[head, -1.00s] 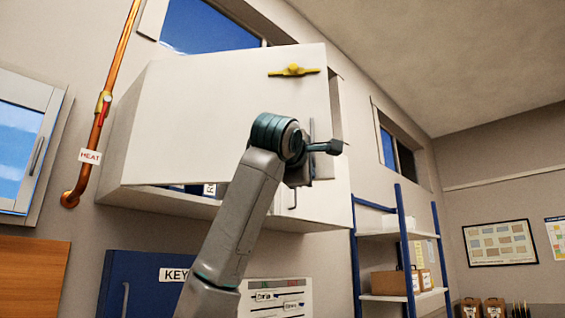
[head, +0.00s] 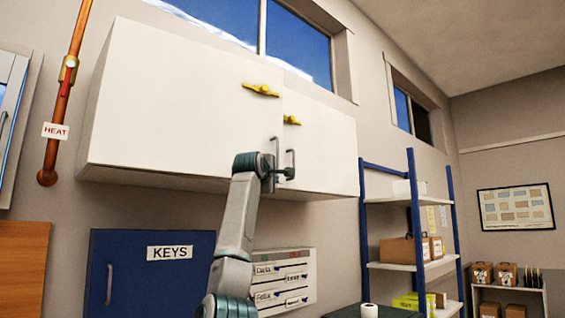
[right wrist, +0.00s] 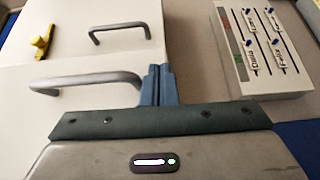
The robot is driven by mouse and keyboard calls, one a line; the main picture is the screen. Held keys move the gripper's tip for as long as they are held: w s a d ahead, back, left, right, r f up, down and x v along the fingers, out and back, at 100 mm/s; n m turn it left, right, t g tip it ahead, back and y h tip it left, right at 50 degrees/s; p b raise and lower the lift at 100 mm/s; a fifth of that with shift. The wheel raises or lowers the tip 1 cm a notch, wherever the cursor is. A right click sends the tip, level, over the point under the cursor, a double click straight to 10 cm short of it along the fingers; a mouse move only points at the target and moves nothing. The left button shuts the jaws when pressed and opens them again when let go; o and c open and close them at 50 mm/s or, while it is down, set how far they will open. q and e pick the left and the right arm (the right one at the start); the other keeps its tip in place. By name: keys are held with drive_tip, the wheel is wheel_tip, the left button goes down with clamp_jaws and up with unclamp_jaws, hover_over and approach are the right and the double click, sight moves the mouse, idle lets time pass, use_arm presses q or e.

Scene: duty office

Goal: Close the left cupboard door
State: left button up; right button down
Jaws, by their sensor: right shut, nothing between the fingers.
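The white left cupboard door (head: 170,100) covers the left part of the wall cupboard in the head view. It is nearly in line with the right door (head: 325,145) but seems to stand slightly proud at the seam; I cannot tell the exact gap. Its upright metal handle (head: 276,148) also shows in the right wrist view (right wrist: 85,80). My right gripper (head: 272,178) is shut and empty at the lower end of this handle. In the right wrist view its fingers (right wrist: 156,84) are beside the handle's end; contact is unclear. My left gripper is not in view.
Yellow latches sit on the left door (head: 260,90) and right door (head: 292,120). The right door's handle (head: 290,162) is close to my gripper. Below are a blue key cabinet (head: 150,270) and a white label rack (head: 285,280). A copper pipe (head: 58,120) runs left; shelving (head: 412,200) stands right.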

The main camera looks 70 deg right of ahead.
drive_tip(key=w+d+p, duration=0.4)
drive_tip(key=w, duration=0.2)
drive_tip(key=shift+w+d+r, duration=0.15)
drive_tip(key=shift+d+r, duration=0.05)
drive_tip(key=shift+d, duration=0.05)
